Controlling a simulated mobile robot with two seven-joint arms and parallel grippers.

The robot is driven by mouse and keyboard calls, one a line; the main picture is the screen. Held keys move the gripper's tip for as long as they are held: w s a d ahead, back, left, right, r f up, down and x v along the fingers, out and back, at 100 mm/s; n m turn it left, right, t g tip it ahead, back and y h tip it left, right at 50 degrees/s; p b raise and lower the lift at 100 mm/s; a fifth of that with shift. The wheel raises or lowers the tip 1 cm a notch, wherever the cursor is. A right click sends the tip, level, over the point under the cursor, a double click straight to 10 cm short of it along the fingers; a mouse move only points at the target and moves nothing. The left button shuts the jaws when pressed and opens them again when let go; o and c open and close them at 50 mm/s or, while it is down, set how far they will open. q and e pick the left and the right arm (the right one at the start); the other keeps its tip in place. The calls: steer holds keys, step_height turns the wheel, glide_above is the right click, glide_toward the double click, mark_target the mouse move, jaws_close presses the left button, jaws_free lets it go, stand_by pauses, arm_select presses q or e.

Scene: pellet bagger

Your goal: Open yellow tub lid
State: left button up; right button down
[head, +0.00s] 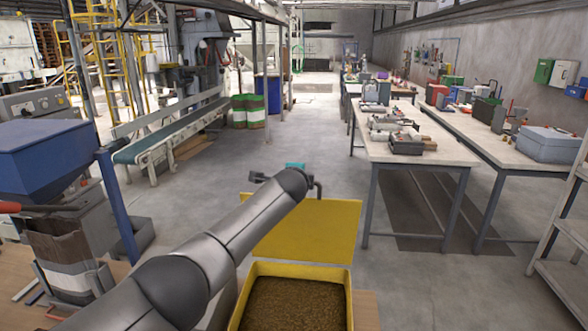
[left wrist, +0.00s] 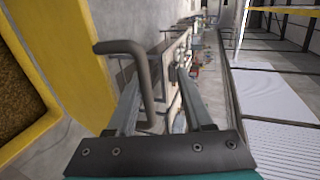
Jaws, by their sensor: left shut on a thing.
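The yellow tub (head: 347,300) stands at the bottom centre of the head view, full of brown pellets (head: 292,303). Its yellow lid (head: 315,235) is raised and tilted up at the tub's far side, so the tub's mouth is uncovered. A grey bent handle (head: 318,187) sticks out at the lid's upper edge; it is large in the left wrist view (left wrist: 142,62), beside the yellow lid (left wrist: 75,60). My left gripper (left wrist: 156,82) is shut on the handle, with the bar between its fingers. In the head view my left arm hides most of this gripper. My right gripper is out of view.
A blue hopper (head: 50,155) stands at the left. A conveyor (head: 165,140) and green drums (head: 248,110) are farther back. Workbenches (head: 415,150) with tools stand at the right, and a grey shelf rack (head: 565,240) at the right edge. The floor beyond the lid is clear.

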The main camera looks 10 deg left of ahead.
arm_select(q)
steer(key=shift+s+r, duration=0.45)
steer(key=shift+r, duration=0.05)
steer(key=v, duration=1.1)
steer(key=shift+s, duration=0.4)
steer(key=shift+f, duration=0.2)
